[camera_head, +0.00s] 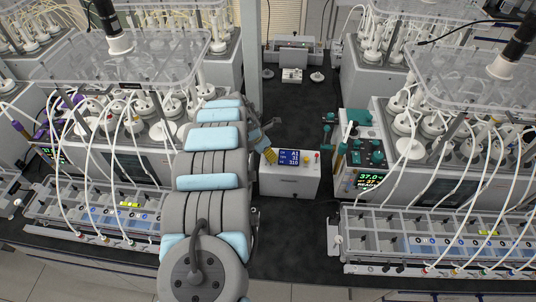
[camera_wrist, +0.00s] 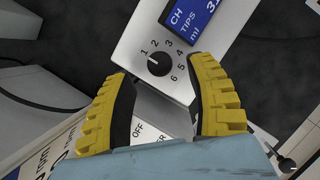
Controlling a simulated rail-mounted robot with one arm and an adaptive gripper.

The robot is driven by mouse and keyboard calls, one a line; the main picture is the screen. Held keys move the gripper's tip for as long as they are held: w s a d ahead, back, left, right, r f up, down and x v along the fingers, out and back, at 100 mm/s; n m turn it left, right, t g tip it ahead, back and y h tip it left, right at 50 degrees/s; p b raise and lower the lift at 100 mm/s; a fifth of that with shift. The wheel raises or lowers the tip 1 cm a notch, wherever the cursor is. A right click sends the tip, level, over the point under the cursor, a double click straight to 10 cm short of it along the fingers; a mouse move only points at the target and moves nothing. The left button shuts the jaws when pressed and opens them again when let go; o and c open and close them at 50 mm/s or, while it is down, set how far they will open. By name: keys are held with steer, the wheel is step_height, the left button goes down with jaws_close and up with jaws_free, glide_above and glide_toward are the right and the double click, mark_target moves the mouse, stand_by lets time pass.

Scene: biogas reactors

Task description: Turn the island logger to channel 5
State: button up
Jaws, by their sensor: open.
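The island logger (camera_head: 290,181) is a white box with a blue display (camera_head: 292,157), standing on the dark bench in the middle of the head view. The knob's small white mark appears to point toward 1. My gripper (camera_wrist: 162,80) is open, with its two yellow-padded fingers either side of and just below the knob in the picture, not visibly touching it. In the head view the yellow finger (camera_head: 271,155) shows at the logger's left end.
Reactor units with tubes stand left and right, with the right one's green display (camera_head: 370,181) near the logger. A white device (camera_head: 294,55) lies farther back. Dark bench (camera_head: 290,235) in front is clear.

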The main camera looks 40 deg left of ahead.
steer(key=shift+x, duration=1.2)
jaws_close()
